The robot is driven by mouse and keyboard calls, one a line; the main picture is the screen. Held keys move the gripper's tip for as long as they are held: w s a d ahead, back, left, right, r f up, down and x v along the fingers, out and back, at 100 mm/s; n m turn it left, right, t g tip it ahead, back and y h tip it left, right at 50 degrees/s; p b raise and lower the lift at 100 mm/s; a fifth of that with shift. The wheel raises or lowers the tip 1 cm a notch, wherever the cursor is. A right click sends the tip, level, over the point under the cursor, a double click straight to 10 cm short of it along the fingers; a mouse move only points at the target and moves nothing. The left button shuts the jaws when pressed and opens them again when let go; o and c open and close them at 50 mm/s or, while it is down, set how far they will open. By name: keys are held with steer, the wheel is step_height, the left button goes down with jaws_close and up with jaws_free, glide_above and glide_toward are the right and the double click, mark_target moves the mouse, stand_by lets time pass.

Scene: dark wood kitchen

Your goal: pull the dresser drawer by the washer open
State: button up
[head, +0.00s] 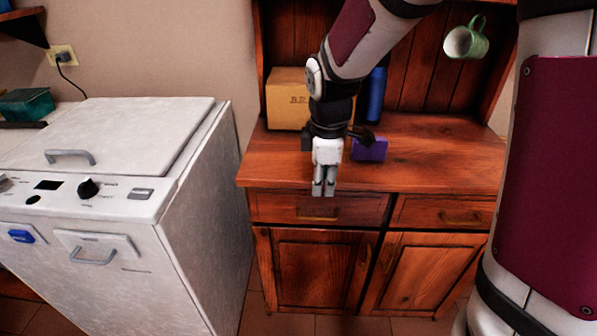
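The dark reddish wood dresser (268,168) stands right of the white washer (212,215). Its left drawer (273,208), the one nearer the washer, looks shut and has a brass-coloured bar handle (318,215). My gripper (324,191) points down at the dresser's front edge, in front of the left drawer's upper part and just above the handle in the picture. Its two fingertips show close side by side with nothing seen between them. Whether they touch each other, and how far they are from the drawer front, I cannot tell.
On the dresser top are a cardboard box (286,98), a purple box (369,150) and a blue item (376,95) partly behind my arm. A right drawer (415,211) and two cupboard doors are shut. Floor shows in front.

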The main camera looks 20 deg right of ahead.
mark_target(320, 219)
steer(key=w+f+b, duration=0.1)
steer(key=f, duration=0.3)
steer(key=f+b, duration=0.1)
steer(key=f, duration=0.4)
steer(key=w+f+b, duration=0.1)
steer(key=f, duration=0.3)
steer(key=shift+w+d+f, duration=0.35)
steer(key=shift+d, duration=0.05)
jaws_close()
